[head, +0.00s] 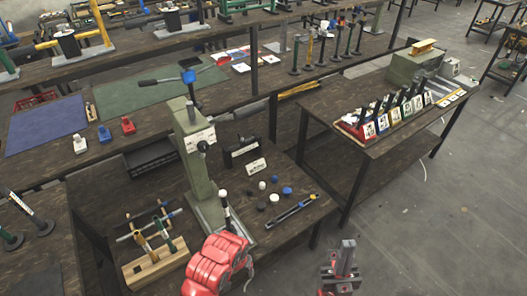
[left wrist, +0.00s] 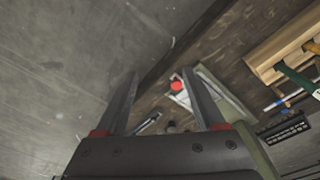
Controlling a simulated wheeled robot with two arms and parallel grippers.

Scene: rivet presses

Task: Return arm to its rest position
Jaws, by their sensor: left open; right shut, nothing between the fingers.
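My left arm (head: 215,265) shows as a red, rounded shape at the bottom of the head view, in front of the green rivet press (head: 188,150). Its fingers cannot be made out there. In the left wrist view my left gripper (left wrist: 160,78) has its two dark fingers wide apart, with nothing held between them. A table edge and a small red round thing (left wrist: 177,85) lie beyond the fingers. My right gripper (head: 346,250) is at the bottom of the head view, right of the left arm, over the floor. It is shut and empty, pointing away from me.
The press stands on a dark bench with a wooden tool block (head: 155,262), several small caps and a blue-black tool (head: 292,211). A side table (head: 365,180) at the right carries a row of numbered cards. Bare floor (head: 430,240) lies at the lower right.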

